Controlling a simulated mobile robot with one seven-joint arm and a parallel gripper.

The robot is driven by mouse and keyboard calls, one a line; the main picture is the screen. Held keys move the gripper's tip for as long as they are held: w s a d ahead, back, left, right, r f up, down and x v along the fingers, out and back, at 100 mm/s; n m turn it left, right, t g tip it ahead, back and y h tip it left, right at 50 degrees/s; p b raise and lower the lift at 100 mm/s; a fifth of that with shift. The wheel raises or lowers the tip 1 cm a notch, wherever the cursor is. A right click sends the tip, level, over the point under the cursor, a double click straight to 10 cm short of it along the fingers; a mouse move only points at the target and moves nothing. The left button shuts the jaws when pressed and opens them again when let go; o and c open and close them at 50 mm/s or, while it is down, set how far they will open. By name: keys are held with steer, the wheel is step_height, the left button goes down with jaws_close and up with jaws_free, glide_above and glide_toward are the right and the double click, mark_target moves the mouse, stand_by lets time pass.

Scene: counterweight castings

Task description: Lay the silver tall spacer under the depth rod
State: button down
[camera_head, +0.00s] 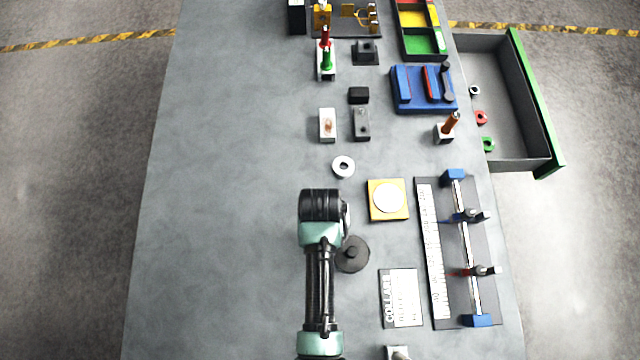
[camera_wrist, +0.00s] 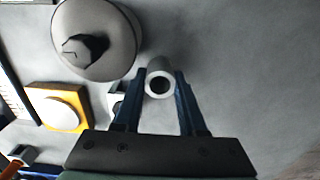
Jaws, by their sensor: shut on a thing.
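In the wrist view, my gripper (camera_wrist: 160,74) is shut on a pale silver hollow cylinder, the silver tall spacer (camera_wrist: 160,84). It sits between the two blue fingertips with its open end toward the camera. Its far end is hidden, and I cannot tell whether it touches the table. In the head view, my arm hides the gripper and spacer, left of the yellow pad. I cannot surely pick out the depth rod. A dark plate (camera_head: 455,290) at the right carries a ruler strip and a rail with two dark cross-pieces, right of my gripper.
A dark knobbed disc (camera_head: 352,255) lies close beside my arm. A yellow pad with a white disc (camera_head: 388,199) and a pale ring (camera_head: 343,167) are nearby. A label card (camera_head: 401,298) lies lower right. A blue slotted block (camera_head: 424,90) stands farther back. The table's left side is clear.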

steer(key=shift+f, duration=0.1)
steer(key=c, duration=0.8)
jaws_free()
steer(key=shift+o, duration=0.2)
